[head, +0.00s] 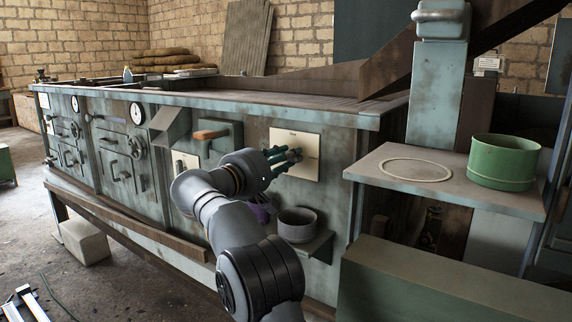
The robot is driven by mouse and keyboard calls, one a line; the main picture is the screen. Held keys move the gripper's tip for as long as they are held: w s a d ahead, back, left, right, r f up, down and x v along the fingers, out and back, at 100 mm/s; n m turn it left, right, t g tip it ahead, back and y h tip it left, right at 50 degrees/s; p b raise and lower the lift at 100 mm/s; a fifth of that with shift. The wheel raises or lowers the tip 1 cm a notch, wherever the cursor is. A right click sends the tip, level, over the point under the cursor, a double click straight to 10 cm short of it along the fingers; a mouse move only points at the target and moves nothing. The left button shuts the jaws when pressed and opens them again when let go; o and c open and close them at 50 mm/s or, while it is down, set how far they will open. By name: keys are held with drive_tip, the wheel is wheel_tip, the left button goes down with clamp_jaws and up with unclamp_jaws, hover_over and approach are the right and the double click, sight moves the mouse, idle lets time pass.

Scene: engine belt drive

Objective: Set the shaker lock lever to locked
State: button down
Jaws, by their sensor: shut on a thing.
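A cream label plate (308,140) is fixed to the front of the long green-grey machine. It has small dark lettering at its top and right, too small to read surely. The shaker lock lever (297,154) appears to be the small grey part in front of this plate, mostly hidden by my fingers. My gripper (288,157) reaches the plate from the lower left, its fingers shut on the lever. The lever's exact angle cannot be told.
A box with an orange-brown handle (211,134) is left of the plate. A grey bowl (297,224) stands on a small shelf below. At right, a side table (373,168) carries a green round sieve (502,162). A green box (440,285) fills the lower right.

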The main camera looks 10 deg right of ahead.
drive_tip(key=shift+m, duration=0.3)
idle(0.4)
drive_tip(key=c, duration=1.6)
unclamp_jaws()
drive_tip(key=shift+f, duration=0.1)
drive_tip(key=shift+o, duration=0.8)
drive_tip(key=v, duration=1.2)
